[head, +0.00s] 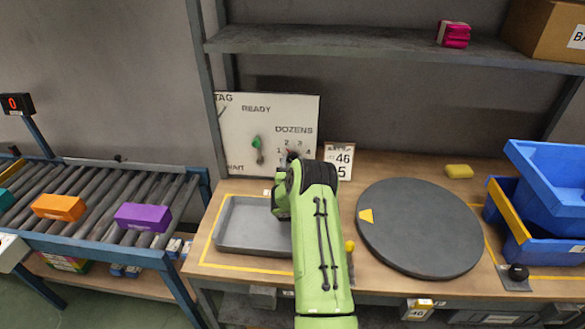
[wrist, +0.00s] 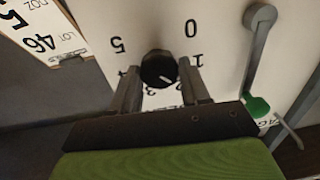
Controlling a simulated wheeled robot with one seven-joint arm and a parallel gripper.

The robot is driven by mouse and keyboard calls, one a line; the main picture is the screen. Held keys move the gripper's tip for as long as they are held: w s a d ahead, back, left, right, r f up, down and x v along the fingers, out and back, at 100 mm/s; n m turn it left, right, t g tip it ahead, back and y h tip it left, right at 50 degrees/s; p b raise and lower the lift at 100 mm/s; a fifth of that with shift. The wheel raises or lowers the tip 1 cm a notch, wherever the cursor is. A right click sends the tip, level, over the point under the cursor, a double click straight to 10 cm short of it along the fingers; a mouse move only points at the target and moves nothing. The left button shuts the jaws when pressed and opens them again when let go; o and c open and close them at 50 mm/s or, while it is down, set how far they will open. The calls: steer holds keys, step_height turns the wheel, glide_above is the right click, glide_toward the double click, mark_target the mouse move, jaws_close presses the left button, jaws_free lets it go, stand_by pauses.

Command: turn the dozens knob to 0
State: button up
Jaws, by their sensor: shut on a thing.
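The dozens knob (wrist: 158,69) is small, round and black, on a white panel (head: 238,120) with printed digits. The wrist view shows the panel upside down. My gripper (wrist: 160,80) has one finger on each side of the knob and is shut on it. The knob's short white mark points to the lower right in the wrist view, roughly toward the 2, which a finger partly hides. The 0 (wrist: 190,30) and the 5 are clear of the fingers. In the head view my arm hides most of the knob.
A lever with a green end (head: 257,143) is on the panel, left of the dial. A card reading 46 and 5 (head: 339,160) stands right of it. A grey tray (head: 228,245), a dark turntable (head: 420,235) and blue bins (head: 550,185) occupy the bench.

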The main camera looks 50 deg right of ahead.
steer(key=shift+a+f+n+g+b, duration=0.2)
steer(key=shift+n+b, duration=1.25)
steer(key=shift+n, duration=2.4)
steer(key=shift+d+r+n+g+b, duration=0.1)
steer(key=shift+n+g+b, duration=0.2)
steer(key=shift+n+b, duration=2.35)
steer(key=n+p, duration=0.2)
steer(key=n, duration=0.1)
steer(key=o, duration=1.1)
steer(key=shift+c, duration=0.2)
steer(key=shift+p, duration=0.3)
